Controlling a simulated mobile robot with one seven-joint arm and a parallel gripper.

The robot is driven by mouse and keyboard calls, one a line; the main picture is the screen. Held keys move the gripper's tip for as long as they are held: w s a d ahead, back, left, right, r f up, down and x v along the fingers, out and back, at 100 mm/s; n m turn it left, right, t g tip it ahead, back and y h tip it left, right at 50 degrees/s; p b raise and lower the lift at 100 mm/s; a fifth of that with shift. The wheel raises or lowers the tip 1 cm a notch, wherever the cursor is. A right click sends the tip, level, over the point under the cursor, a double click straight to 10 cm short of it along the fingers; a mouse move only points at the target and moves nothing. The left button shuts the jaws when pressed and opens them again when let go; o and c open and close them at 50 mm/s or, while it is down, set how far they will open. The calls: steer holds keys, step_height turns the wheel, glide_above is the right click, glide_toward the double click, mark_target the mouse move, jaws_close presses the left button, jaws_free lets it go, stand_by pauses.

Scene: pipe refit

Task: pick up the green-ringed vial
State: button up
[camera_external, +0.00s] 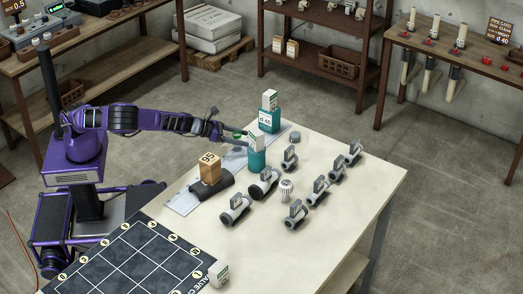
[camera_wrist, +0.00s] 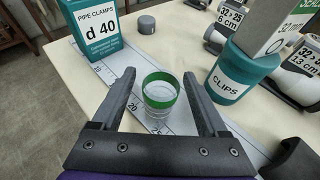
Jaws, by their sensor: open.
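The green-ringed vial (camera_wrist: 160,96) is a clear glass piece with a green band at its top. In the wrist view it stands upright on a grey ruled strip, between the fingers of my gripper (camera_wrist: 166,90). The fingers are open, with a gap on each side of the vial. In the external view my gripper (camera_external: 229,134) is low over the far left part of the table.
A teal "d 40" pipe clamps box (camera_wrist: 100,32) stands beyond the vial at left. A teal "CLIPS" container (camera_wrist: 232,80) with a grey box on top stands close at right. A grey cap (camera_wrist: 147,25) lies behind. Several grey pipe fittings (camera_external: 295,213) spread over the table (camera_external: 335,225).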

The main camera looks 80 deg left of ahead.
steer(key=shift+w+f, duration=0.25)
steer(key=shift+w, duration=0.45)
jaws_close()
